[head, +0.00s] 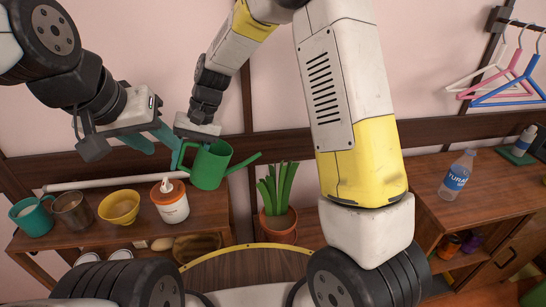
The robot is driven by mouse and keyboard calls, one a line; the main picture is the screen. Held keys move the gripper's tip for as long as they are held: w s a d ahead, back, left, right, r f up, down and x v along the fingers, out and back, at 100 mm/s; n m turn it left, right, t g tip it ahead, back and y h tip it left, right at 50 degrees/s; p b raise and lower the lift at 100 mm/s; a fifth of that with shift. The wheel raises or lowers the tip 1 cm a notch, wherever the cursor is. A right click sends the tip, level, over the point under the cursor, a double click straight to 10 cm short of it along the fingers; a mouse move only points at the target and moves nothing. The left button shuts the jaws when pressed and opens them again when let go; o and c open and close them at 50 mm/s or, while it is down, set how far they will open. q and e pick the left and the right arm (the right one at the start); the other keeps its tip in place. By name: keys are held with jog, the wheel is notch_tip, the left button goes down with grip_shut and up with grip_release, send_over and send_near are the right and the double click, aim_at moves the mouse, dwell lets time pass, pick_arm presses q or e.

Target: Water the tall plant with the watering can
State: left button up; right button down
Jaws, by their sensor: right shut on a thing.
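The green watering can (208,166) hangs roughly upright above the shelf on the left, and its spout points right. My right gripper (184,152) is shut on the can at its left side, where the handle is partly hidden. The tall plant (277,189) has upright green leaves and stands in a terracotta pot (278,223), right of the can and lower in the picture. The spout tip is up and left of the leaves, apart from them. My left gripper (158,142) is empty, just left of the can, with its teal fingers apart.
On the left shelf (215,216) stand a teal mug (33,218), a brown cup (72,210), a yellow bowl (119,208) and a white dispenser (171,204). A water bottle (457,176) stands on the right cabinet (480,203). Hangers (500,75) hang at upper right.

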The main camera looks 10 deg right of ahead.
aim_at(220, 163)
jog(key=shift+d+f+y, duration=0.3)
jog(key=shift+f, duration=0.25)
dwell(0.4)
jog(key=shift+w+d+r+y, duration=0.1)
jog(key=shift+d+r+y, duration=0.5)
jog(key=shift+r, duration=0.2)
dwell(0.7)
jog(key=shift+r, duration=0.15)
jog(key=shift+d+r, duration=0.2)
jog(key=shift+d, duration=0.05)
dwell(0.7)
